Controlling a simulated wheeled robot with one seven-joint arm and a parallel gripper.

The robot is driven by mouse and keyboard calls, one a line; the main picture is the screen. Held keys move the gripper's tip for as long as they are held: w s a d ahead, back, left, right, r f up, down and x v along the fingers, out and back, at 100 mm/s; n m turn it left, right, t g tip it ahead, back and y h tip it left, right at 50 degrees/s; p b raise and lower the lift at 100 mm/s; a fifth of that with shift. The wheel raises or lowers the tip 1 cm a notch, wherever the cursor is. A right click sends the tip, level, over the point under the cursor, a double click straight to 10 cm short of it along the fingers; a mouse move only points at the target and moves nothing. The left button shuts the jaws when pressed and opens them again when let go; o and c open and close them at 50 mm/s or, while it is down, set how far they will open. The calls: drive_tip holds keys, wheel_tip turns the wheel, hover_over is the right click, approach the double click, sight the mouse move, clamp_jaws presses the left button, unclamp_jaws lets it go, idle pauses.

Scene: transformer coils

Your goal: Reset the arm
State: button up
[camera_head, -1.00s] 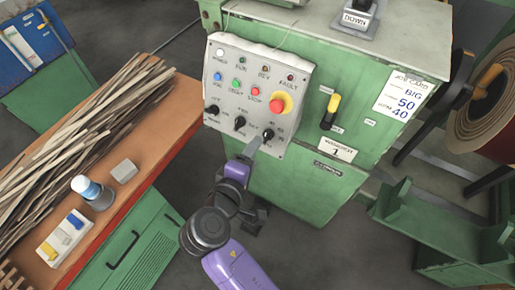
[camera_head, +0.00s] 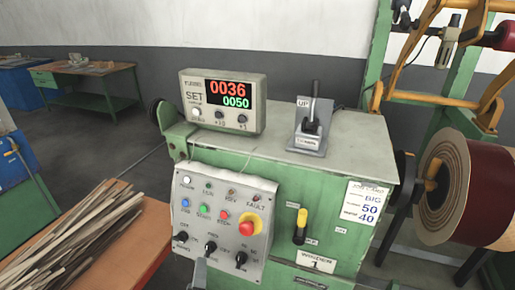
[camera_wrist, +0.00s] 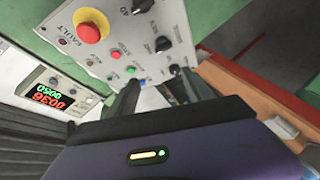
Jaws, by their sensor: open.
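My gripper (camera_wrist: 158,90) is open in the wrist view, its two dark fingers apart with nothing held between them. In the head view, only a grey tip of my gripper (camera_head: 200,272) shows at the bottom edge, in front of the panel (camera_head: 222,214). The rest of my arm is out of that view. The panel carries lamps, buttons, several black knobs and a red emergency button (camera_head: 249,224).
A counter display (camera_head: 222,101) reads 0036 over 0050 on the green cabinet (camera_head: 331,228). A lever box (camera_head: 312,127) stands beside it. A bench with wooden strips (camera_head: 75,238) is at left, a large brown coil (camera_head: 451,186) at right.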

drive_tip(key=s+d+r+m+h+b, duration=0.1)
drive_tip(key=s+d+m, duration=1.4)
drive_tip(key=s+d, duration=1.7)
drive_tip(key=shift+s+d+r+t+h+b, duration=0.25)
drive_tip(key=shift+d+h+b, duration=0.35)
drive_tip(key=shift+d, duration=0.4)
drive_tip(key=shift+f, duration=0.15)
